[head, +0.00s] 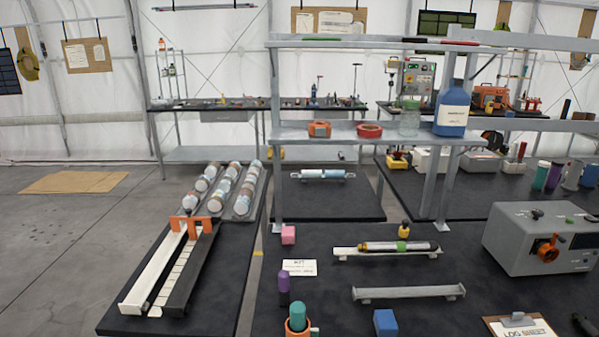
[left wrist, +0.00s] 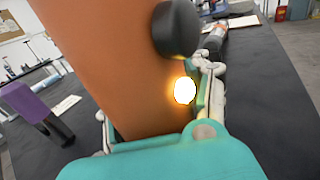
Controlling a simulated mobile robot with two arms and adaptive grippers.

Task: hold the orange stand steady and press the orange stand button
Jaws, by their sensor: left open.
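In the left wrist view a large orange body, seemingly the orange stand (left wrist: 105,60), fills the middle, very close and tilted. A black round knob (left wrist: 177,28) sticks out near its right edge; I cannot tell if this is the button. A bright yellow-white glow (left wrist: 185,90) shows below the knob. My left gripper (left wrist: 152,98) is open, its fingers on either side of the orange body; contact is unclear. My right gripper is not in view.
A blue block (head: 385,323), a grey rail (head: 408,293) and a clipboard (head: 518,327) lie to the right. A white card (head: 299,267) lies behind.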

